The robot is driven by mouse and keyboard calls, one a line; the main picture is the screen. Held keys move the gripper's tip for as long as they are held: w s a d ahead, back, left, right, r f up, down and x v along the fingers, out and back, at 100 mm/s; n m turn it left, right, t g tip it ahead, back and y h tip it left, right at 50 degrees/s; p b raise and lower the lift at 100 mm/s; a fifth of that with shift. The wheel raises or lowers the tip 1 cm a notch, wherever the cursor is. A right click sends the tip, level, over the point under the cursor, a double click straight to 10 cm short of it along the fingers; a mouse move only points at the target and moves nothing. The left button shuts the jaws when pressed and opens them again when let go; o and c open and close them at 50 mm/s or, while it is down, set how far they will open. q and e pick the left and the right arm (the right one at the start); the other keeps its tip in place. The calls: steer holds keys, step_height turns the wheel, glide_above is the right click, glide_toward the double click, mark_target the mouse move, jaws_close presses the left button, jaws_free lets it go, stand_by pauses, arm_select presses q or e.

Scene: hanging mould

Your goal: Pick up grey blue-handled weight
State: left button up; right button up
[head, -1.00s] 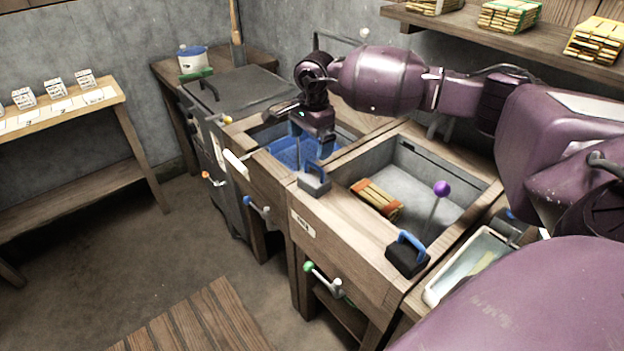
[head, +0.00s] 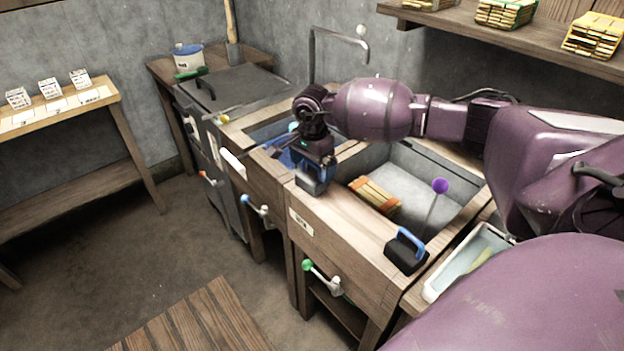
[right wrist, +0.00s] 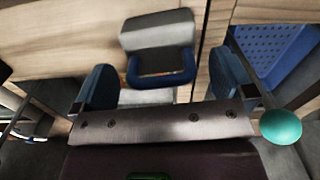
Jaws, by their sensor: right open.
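The grey weight (head: 309,185) with the blue handle sits on the wooden rim between the two basins. In the right wrist view its grey body (right wrist: 157,34) and blue handle (right wrist: 160,78) show. My right gripper (head: 314,168) is right over it and hides most of the handle in the head view. In the right wrist view the gripper's two blue fingers (right wrist: 163,88) are apart, with the handle between them in the picture. I cannot tell whether they touch it. My left gripper is not in view.
A black weight (head: 407,250) with a blue handle stands on the rim to the right. A purple ball on a rod (head: 440,186) rises from the right basin, which holds an orange-ended wooden bundle (head: 374,195). A teal ball (right wrist: 281,127) is close to the right finger in the wrist view.

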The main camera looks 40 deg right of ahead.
mark_target(312, 175)
step_height(312, 175, down, 3)
steer(key=shift+f, duration=0.1)
steer(key=c, duration=1.1)
steer(key=shift+r, duration=0.2)
steer(key=shift+c, duration=0.2)
